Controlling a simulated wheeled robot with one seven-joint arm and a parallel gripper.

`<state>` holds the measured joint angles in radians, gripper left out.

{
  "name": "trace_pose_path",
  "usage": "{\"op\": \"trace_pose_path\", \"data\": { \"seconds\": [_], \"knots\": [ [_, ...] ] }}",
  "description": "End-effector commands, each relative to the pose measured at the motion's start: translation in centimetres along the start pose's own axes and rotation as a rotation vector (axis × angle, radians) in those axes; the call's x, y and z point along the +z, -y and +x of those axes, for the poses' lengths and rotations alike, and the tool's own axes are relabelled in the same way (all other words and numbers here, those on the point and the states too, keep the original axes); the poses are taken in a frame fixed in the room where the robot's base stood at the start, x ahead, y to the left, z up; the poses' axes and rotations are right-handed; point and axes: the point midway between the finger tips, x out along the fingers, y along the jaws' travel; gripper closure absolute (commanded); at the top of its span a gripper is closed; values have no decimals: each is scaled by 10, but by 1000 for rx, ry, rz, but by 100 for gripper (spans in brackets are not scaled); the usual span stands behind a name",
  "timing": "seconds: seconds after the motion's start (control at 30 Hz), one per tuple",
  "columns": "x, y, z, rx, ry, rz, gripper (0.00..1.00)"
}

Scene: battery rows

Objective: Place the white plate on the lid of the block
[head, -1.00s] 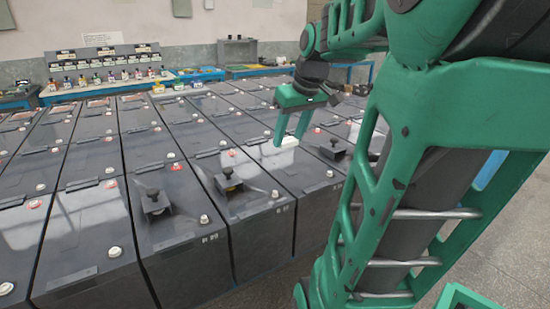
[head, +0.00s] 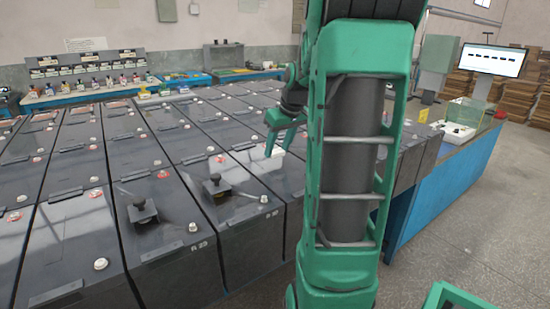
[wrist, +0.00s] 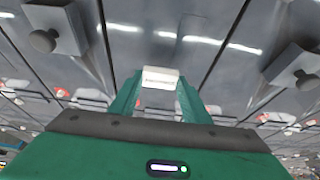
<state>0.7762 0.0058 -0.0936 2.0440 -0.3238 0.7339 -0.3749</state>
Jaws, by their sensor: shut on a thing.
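My gripper (head: 274,142) is shut on the white plate (head: 277,153), which hangs at its fingertips above the battery blocks. In the wrist view the white plate (wrist: 160,78) sits between the green fingertips and carries small dark print too small to read. The grey lids (head: 75,235) of the battery blocks lie below in long rows. The plate looks just above a lid beyond the front row; I cannot tell whether it touches. Which block is meant is not clear from the views.
Black knobbed fittings stand on lids at the front (head: 143,212) and nearer the gripper (head: 218,188); the wrist view shows one at left (wrist: 45,38) and one at right (wrist: 306,78). A blue bench (head: 450,180) with a monitor (head: 491,60) stands at right. The floor at right is clear.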

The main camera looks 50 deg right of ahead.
Motion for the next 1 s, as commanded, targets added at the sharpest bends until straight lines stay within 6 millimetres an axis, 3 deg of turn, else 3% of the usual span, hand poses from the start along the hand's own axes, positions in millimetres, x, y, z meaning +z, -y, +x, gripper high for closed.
{"op": "trace_pose_path", "data": {
  "seconds": [0.2,0.57,0.6,0.67,1.0],
  "knots": [
    [12,0,27,-1,3,3,82],
    [14,-1,31,1,1,2,82],
    [14,-1,31,1,1,2,52],
    [14,-1,31,1,1,2,38],
    [13,-2,29,2,0,2,38]
  ]
}}
